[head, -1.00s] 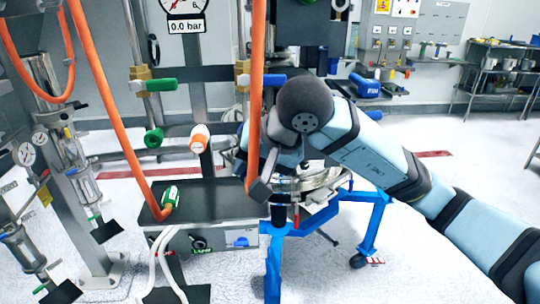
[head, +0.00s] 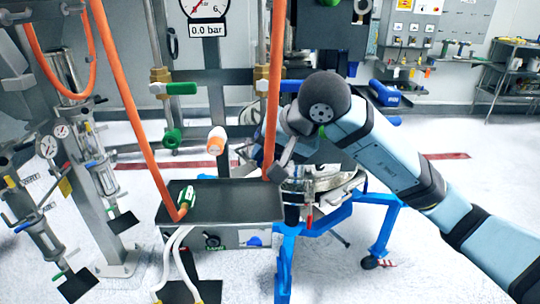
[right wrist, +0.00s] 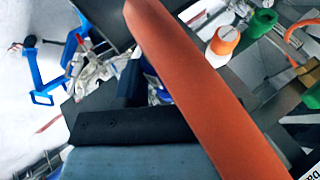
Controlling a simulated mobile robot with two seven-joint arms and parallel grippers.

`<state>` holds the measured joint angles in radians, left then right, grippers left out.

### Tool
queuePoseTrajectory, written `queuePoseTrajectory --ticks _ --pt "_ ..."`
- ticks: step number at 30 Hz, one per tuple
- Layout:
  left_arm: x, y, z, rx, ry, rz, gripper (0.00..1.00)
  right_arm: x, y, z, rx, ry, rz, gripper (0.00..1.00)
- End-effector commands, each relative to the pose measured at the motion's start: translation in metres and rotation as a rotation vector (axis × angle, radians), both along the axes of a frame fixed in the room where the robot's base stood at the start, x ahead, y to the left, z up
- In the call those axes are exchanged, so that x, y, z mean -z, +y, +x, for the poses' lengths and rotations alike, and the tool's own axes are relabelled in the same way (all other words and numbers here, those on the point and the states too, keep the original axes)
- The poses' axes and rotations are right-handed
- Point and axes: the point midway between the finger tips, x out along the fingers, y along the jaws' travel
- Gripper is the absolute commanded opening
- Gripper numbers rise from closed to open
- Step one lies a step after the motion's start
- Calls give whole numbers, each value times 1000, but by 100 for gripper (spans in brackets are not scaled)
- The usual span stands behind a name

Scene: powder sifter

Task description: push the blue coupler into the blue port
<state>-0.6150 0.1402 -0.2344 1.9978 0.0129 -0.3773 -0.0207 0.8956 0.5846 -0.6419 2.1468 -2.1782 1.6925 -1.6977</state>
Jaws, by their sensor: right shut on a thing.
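My right gripper (head: 281,168) comes in from the right, shut at the lower end of the right orange hose (head: 274,90), above the right rear corner of the grey box. The blue coupler at that end is hidden by the gripper and hose. In the right wrist view the orange hose (right wrist: 195,85) crosses the picture and covers the jaws. I cannot make out the blue port; a blue valve handle (head: 290,86) shows on the panel, and the area below it is partly behind the hose and my arm. My left gripper is not in view.
A green port (head: 173,138) and a white-orange port (head: 217,139) stand left of my gripper. A blue-legged stand (head: 288,255) is below my arm.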

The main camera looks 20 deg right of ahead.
Motion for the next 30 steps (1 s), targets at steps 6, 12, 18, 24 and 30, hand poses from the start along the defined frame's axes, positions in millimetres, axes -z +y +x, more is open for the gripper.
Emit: queuePoseTrajectory --ticks 6,12,18,24,30 --pt "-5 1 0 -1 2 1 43 -2 -4 13 1 0 0 3" --pt "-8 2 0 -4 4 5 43 -1 -7 24 1 2 0 3" --pt "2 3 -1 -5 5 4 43 1 -9 31 1 -2 -2 3" --pt "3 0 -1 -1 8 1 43 0 -10 34 1 -1 0 3" --pt "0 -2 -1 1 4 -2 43 0 -10 34 1 -1 0 3"
